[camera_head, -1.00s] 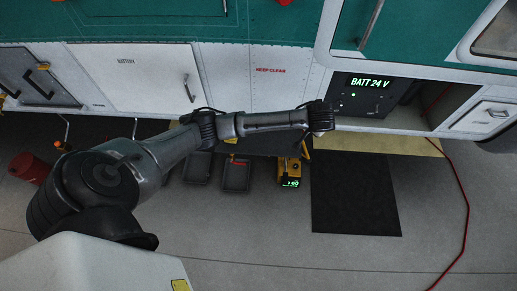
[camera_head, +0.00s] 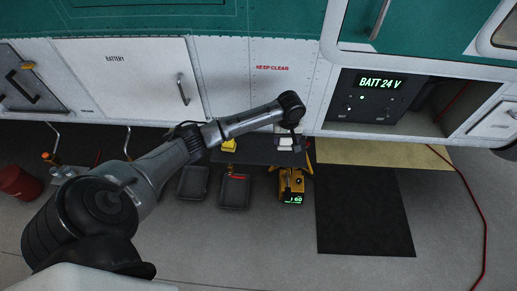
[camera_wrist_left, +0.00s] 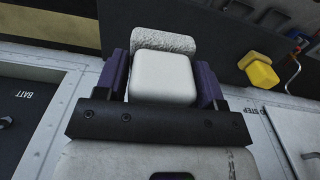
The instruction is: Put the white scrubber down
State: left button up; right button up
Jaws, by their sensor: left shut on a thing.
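The white scrubber (camera_wrist_left: 162,78) is a pale rounded block with a rough, textured pad on its far side in the left wrist view. My left gripper (camera_wrist_left: 162,88) is shut on it, with a purple finger on each side. In the head view the white scrubber (camera_head: 287,143) shows partly under my left wrist, over or beside the right end of a dark low surface (camera_head: 255,155). I cannot tell whether it touches that surface. My right gripper is not in view.
A yellow block (camera_head: 229,146) lies on the dark surface, left of the scrubber. A yellow device (camera_head: 291,184) with a green display stands in front. Black trays (camera_head: 234,192) lie to its left, a black mat (camera_head: 365,212) to its right. The white-and-green helicopter side (camera_head: 130,75) rises behind.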

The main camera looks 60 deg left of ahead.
pick_arm(q)
jog(key=shift+s+a+f, duration=0.15)
jog(key=shift+a+f, duration=0.05)
jog(key=shift+a, duration=0.05)
jog(key=s+a+f, duration=0.1)
jog(key=a+f, duration=0.1)
jog(key=a, duration=0.1)
jog(key=s+a+f+b, duration=0.1)
jog(key=s+a+f, duration=0.1)
jog(key=a, duration=0.1)
jog(key=s+a+f+b, duration=0.1)
jog(key=s+a+f, duration=0.1)
jog(key=a+f, duration=0.1)
jog(key=shift+s+a, duration=0.15)
jog(key=shift+a, duration=0.45)
notch_tip(320, 180, down, 2)
jog(key=shift+d, duration=0.15)
jog(key=shift+f, duration=0.6)
jog(key=o, duration=0.8)
jog(key=shift+o, duration=0.2)
